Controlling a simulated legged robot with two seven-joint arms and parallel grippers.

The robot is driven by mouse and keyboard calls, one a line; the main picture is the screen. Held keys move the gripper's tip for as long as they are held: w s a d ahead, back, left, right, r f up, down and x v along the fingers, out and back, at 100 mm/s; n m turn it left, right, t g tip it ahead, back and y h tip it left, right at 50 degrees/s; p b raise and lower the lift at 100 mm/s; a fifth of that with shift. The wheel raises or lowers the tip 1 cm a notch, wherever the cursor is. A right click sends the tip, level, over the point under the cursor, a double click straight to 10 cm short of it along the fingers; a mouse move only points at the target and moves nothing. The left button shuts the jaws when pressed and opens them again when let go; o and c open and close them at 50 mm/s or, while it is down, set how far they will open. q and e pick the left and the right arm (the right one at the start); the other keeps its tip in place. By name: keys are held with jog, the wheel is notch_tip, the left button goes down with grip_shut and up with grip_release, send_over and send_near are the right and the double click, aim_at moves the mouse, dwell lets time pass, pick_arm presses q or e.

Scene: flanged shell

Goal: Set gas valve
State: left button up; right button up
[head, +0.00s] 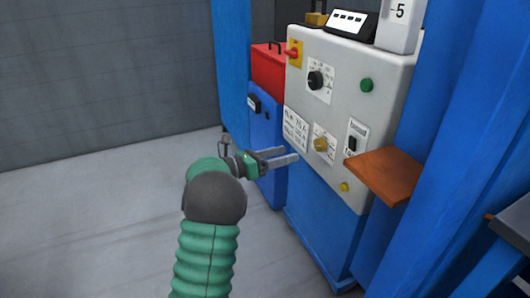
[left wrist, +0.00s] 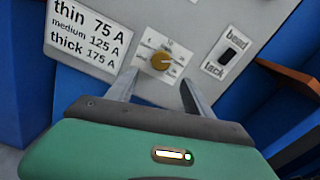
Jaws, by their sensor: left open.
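A brass-coloured knob (head: 320,144) sits on a small white scale plate on the grey front panel of a blue machine. It also shows in the left wrist view (left wrist: 161,61), just beyond my fingertips and between them in the picture; its label is too small to read. My left gripper (head: 285,155) is open and empty, to the left of the knob in the head view and apart from it. In the left wrist view its two fingers (left wrist: 157,88) point toward the panel on either side of the knob. My right gripper is out of view.
A black dial (head: 315,80) and green button (head: 367,85) are higher on the panel. A bead/tack switch (head: 352,141) is right of the knob, an amperage label (head: 295,128) left. A brown shelf (head: 382,172) juts out at right. Floor at left is clear.

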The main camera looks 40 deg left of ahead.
pick_arm(q)
jog(key=p+v, duration=0.1)
jog(key=v, duration=0.5)
jog(key=shift+s+a+f, duration=0.15)
jog(key=shift+s, duration=0.2)
